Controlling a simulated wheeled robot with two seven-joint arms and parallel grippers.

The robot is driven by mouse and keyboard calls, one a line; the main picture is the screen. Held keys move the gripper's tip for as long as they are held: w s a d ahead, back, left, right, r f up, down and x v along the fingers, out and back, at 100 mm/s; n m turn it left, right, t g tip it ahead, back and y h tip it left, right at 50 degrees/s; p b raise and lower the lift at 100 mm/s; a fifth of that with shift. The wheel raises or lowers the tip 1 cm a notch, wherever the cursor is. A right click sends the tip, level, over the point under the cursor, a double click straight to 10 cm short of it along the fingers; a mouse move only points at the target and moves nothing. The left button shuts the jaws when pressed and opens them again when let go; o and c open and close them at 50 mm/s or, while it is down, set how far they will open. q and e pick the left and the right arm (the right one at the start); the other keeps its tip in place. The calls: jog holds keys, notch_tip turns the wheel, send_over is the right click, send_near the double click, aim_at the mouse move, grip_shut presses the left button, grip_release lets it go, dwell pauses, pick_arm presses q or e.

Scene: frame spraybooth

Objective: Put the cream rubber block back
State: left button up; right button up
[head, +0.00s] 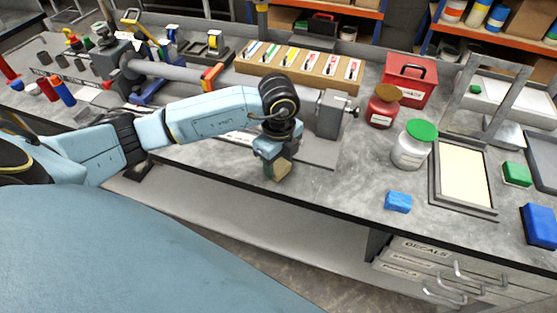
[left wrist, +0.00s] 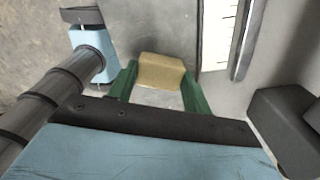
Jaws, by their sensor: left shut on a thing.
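The cream rubber block (head: 279,171) is under my left gripper (head: 277,160), near the front edge of the grey bench. In the left wrist view the block (left wrist: 161,70) sits between the two green fingers of the left gripper (left wrist: 160,85), which is shut on it. The fingers hide part of its sides. I cannot tell whether the block touches the bench top or hangs just above it. My right gripper is not in view.
A grey clamp-like stand (head: 333,115) is close to the right of the gripper. A blue block (head: 398,202), a green-lidded jar (head: 412,145), a red jar (head: 382,106) and a framed screen (head: 491,208) stand further right. A tool rack (head: 340,82) is behind.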

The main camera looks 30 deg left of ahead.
aim_at(279, 166)
pick_arm(q)
jog(key=o, duration=0.9)
jog(key=shift+f, duration=0.1)
jog(key=shift+o, duration=0.2)
notch_tip(279, 166, up, 12)
jog(key=shift+r+p, duration=0.2)
jog(key=shift+p, duration=0.1)
